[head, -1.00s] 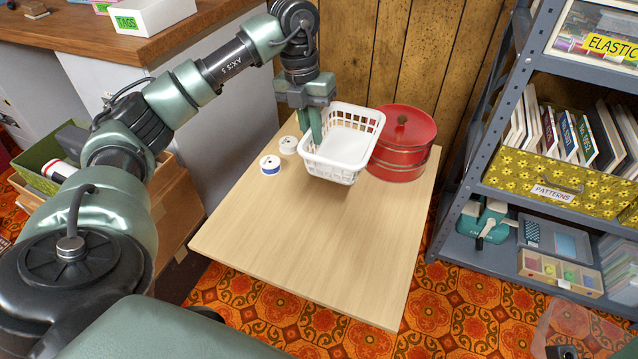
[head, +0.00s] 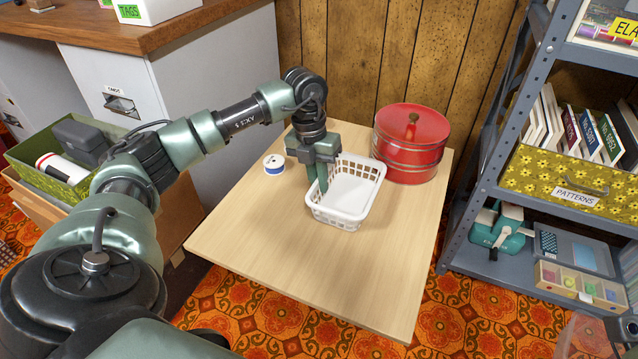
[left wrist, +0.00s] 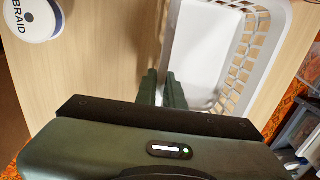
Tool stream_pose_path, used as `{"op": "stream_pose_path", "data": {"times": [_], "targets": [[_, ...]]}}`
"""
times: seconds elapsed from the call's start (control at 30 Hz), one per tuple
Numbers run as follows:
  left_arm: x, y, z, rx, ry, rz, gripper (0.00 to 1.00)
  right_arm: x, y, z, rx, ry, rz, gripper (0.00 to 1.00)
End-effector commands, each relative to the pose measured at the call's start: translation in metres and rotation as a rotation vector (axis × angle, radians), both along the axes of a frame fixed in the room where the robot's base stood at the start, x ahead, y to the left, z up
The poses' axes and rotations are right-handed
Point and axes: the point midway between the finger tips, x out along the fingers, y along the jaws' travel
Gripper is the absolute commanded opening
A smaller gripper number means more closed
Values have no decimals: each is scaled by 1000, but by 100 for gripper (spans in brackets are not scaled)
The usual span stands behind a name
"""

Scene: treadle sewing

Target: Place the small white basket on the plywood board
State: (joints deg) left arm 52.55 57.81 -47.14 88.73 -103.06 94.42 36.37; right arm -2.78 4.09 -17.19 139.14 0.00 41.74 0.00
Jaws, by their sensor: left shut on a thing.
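The small white basket (head: 349,216) is upright over the middle of the plywood board (head: 290,265). It is on the board or only just above it; I cannot tell which. My left gripper (head: 323,188) points down and is shut on the basket's left wall. In the left wrist view, the fingers (left wrist: 163,88) meet at the near left part of the white basket (left wrist: 205,50). The fingertips are partly hidden by the basket.
A red round tin (head: 410,150) stands on the board behind and right of the basket. A white thread spool (head: 274,164) stands to the left. The board's front is clear. A grey metal shelf (head: 470,200) stands at the right.

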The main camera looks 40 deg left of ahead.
Motion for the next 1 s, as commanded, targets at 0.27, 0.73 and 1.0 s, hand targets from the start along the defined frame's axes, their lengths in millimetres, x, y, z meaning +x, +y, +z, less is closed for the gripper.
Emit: {"op": "stream_pose_path", "data": {"times": [0.27,0.73,1.0], "targets": [[0,0,-2,0,0,0,0,0,0,0,0,1,0,69],[0,0,4,0,-2,-1,31,0,0,2,0,0,0,69],[0,6,56,0,-4,0,31,1,-2,-6,5,75,4,69]]}}
